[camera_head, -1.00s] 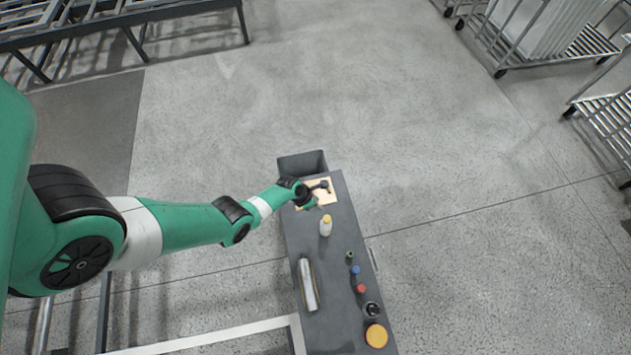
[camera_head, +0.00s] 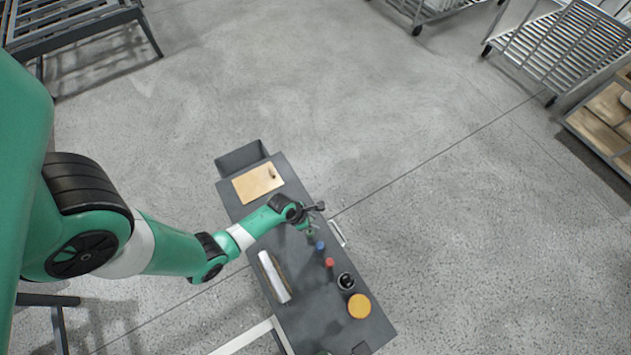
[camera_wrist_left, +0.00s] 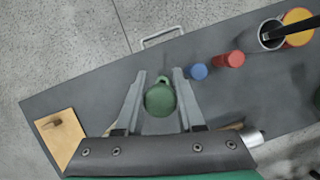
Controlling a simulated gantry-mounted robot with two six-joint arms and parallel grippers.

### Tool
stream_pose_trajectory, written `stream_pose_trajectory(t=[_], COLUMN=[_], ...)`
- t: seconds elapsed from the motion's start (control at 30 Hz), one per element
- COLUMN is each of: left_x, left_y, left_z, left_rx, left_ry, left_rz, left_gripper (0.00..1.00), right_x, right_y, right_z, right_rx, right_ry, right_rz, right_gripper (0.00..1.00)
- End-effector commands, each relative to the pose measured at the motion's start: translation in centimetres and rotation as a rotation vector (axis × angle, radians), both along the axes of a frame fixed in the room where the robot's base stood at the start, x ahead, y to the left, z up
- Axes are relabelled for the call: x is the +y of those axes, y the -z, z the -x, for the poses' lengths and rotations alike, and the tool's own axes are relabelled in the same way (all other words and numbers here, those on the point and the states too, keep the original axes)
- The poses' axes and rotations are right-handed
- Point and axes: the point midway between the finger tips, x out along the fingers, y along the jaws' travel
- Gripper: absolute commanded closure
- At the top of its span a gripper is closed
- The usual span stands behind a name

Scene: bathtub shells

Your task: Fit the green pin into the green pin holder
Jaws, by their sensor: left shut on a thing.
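A green ring shape (camera_wrist_left: 163,81) shows just beyond the pin, probably the green pin holder, partly covered. In the head view a green piece (camera_head: 310,235) shows just below the gripper. I cannot tell whether pin and holder touch. My right gripper is out of view.
A blue piece (camera_head: 319,246), a red piece (camera_head: 329,262), a dark cup (camera_head: 346,281) and a yellow-orange lid (camera_head: 359,306) continue the row. A wooden board (camera_head: 250,186) with a small brown item lies at the far end. A pale roll (camera_head: 273,277) lies at left.

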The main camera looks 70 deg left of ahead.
Motion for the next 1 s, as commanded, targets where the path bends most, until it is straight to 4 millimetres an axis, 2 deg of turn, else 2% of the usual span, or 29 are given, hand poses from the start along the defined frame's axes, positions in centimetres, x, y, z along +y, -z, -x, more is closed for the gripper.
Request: stream_pose_trajectory(t=[0.3,0.8,1.0], left_x=[0.0,0.0,0.0], left_y=[-0.3,5.0,5.8], left_z=[0.0,0.0,0.0], left_rx=[0.0,0.0,-0.001], left_ry=[0.0,0.001,0.0], left_rz=[0.0,0.0,0.0], left_gripper=[1.0,1.0,1.0], right_x=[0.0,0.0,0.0], right_y=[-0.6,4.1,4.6], right_z=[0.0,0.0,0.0], right_rx=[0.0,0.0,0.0], right_ry=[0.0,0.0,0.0], right_rz=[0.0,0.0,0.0], right_gripper=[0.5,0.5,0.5])
